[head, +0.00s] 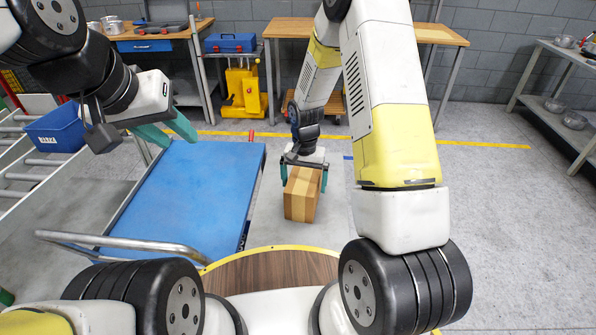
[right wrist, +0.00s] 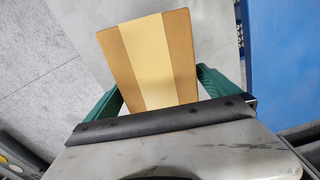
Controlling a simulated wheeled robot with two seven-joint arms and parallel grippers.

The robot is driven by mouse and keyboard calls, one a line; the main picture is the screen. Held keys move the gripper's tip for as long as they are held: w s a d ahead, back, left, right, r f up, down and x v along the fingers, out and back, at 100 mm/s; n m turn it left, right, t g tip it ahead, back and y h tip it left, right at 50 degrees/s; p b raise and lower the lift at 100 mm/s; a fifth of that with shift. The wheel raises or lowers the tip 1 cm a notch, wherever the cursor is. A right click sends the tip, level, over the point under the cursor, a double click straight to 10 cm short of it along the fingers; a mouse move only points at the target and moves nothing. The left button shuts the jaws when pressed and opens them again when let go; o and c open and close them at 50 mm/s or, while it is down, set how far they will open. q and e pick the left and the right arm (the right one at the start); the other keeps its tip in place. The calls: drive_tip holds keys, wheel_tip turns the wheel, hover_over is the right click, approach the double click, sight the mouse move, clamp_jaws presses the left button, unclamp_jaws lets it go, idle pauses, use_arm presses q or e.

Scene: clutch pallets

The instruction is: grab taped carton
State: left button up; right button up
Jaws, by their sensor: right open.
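The taped carton (head: 301,198) is a brown box with a pale tape strip down its middle. It stands in front of me on a light grey surface, right of the blue cart. My right gripper (head: 304,172) is at its top with one green finger on each side, open around it. In the right wrist view the carton (right wrist: 150,60) fills the space between the two fingers (right wrist: 160,95); whether they touch it I cannot tell. My left gripper (head: 166,132) is open and empty above the far left of the blue cart.
The blue cart (head: 185,190) has a bare deck and a metal handle (head: 120,240). A roller conveyor (head: 28,170) with a blue bin (head: 55,130) is at left. Workbenches (head: 285,28) line the back wall. A shelf (head: 560,105) is at right, with open floor (head: 500,210) before it.

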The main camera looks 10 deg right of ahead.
wheel_tip(320, 180, down, 2)
drive_tip(key=shift+f, duration=0.1)
drive_tip(key=c, duration=1.9)
drive_tip(key=shift+c, duration=0.2)
